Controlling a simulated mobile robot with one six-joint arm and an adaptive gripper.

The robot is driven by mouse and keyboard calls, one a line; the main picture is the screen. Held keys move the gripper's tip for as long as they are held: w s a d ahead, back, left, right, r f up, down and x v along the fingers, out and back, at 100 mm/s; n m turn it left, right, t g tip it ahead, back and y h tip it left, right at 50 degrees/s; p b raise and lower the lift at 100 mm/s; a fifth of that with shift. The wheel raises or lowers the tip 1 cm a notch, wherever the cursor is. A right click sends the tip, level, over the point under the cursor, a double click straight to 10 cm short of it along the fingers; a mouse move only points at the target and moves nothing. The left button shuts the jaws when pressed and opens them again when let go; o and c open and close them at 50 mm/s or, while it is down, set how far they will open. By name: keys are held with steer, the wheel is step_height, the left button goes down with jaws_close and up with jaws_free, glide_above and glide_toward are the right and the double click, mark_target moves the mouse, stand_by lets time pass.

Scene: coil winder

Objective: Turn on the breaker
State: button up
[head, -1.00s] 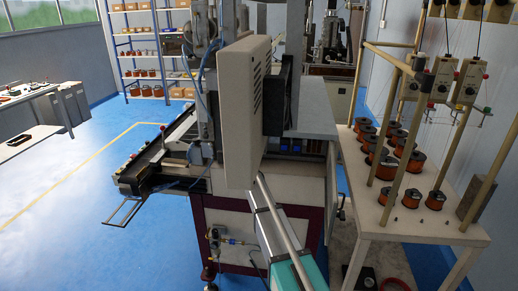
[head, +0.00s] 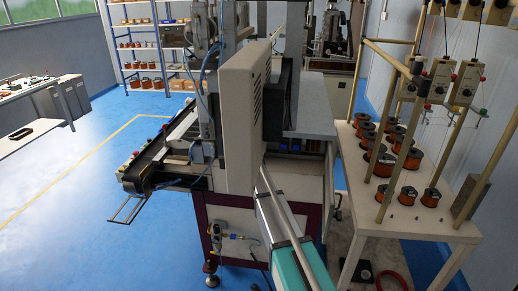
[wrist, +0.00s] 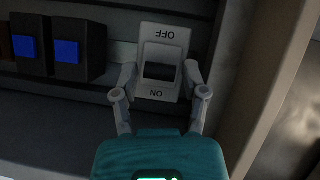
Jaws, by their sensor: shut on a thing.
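The breaker (wrist: 164,50) is in the wrist view, a pale plate set in the dark cabinet, with upside-down "OFF" at its top and "ON" at its bottom. Its dark switch part (wrist: 162,71) sits in a frame between the labels; I cannot tell which way it is set. My gripper (wrist: 160,77) has one finger on each side of the breaker and is shut on it. In the head view my arm runs in behind the machine's grey box, and both the gripper and the breaker are hidden.
Two dark modules with blue faces (wrist: 67,51) sit left of the breaker. A pale cabinet post (wrist: 247,85) stands close on the right. In the head view, the winding machine's grey box (head: 241,120) blocks the sight, and a spool table (head: 435,220) stands to the right.

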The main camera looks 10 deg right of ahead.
steer(key=o, duration=0.9)
steer(key=shift+s, duration=0.1)
steer(key=s+f+g+y, duration=0.1)
steer(key=s+f+g, duration=0.2)
steer(key=s, duration=1.2)
steer(key=s+f+n+g+y, duration=0.1)
steer(key=s+f+g+y, duration=0.1)
steer(key=s, duration=1.2)
steer(key=s+d+f+n+g+y, duration=0.1)
steer(key=s+f+g, duration=0.3)
steer(key=s, duration=1.1)
steer(key=shift+s+f+g+y, duration=0.15)
steer(key=shift+f+g+y, duration=0.1)
steer(key=shift+g, duration=0.35)
steer(key=shift+s+f+g+y, duration=0.15)
steer(key=shift+g+y, duration=0.1)
steer(key=shift+g, duration=0.35)
